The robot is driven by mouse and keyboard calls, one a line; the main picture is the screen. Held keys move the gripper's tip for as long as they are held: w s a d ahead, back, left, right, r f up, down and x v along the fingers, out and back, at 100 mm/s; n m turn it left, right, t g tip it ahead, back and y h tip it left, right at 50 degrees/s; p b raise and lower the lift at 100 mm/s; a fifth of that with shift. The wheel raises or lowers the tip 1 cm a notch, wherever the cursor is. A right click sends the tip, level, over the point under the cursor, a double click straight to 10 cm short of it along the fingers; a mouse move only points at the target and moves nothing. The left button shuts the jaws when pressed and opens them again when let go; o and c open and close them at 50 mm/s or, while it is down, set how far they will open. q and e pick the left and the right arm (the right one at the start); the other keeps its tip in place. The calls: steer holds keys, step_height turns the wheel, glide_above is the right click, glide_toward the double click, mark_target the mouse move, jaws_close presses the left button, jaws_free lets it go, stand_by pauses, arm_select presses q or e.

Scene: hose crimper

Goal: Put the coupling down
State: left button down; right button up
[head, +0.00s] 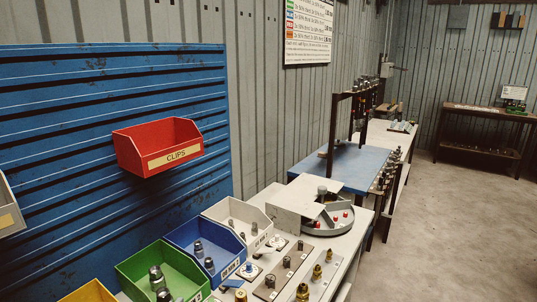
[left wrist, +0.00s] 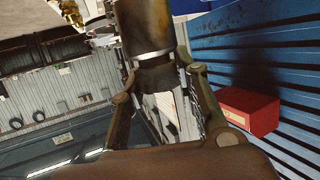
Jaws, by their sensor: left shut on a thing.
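My left gripper (left wrist: 157,66) shows in the left wrist view, its two fingers closed on the sides of a coupling (left wrist: 152,30). The coupling is a dark, brownish metal cylinder with a bright band around it, and its far end is cut off by the top of the picture. What lies just beyond it is mostly hidden. Neither gripper shows in the head view, and my right gripper is in no view. Similar metal fittings stand in the green bin (head: 140,272) and the blue bin (head: 184,236) in the head view.
A red CLIPS bin (head: 152,150) hangs on the blue slatted panel (head: 60,110). A white bin (head: 228,214) stands beside the blue one. The bench holds fitting plates (head: 268,289), brass fittings (head: 303,291) and a round grey tray (head: 345,219). A blue-topped table (head: 350,172) lies beyond.

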arm_select(q)
steer(key=s+a+f+n+y, duration=0.2)
steer(key=a, duration=0.2)
steer(key=w+d+r+m+g+h+p, duration=0.2)
steer(key=w+d+r+m+h+p, duration=0.1)
steer(key=d+r+m+h, duration=0.4)
steer(key=shift+w+d+r+h+p, duration=0.3)
steer(key=shift+d+h, duration=0.2)
steer(key=shift+d, duration=1)
steer(key=shift+f, duration=0.1)
step_height(320, 180, down, 19)
steer(key=shift+f+p, duration=0.1)
steer(key=shift+p, duration=1.1)
steer(key=shift+f, duration=0.15)
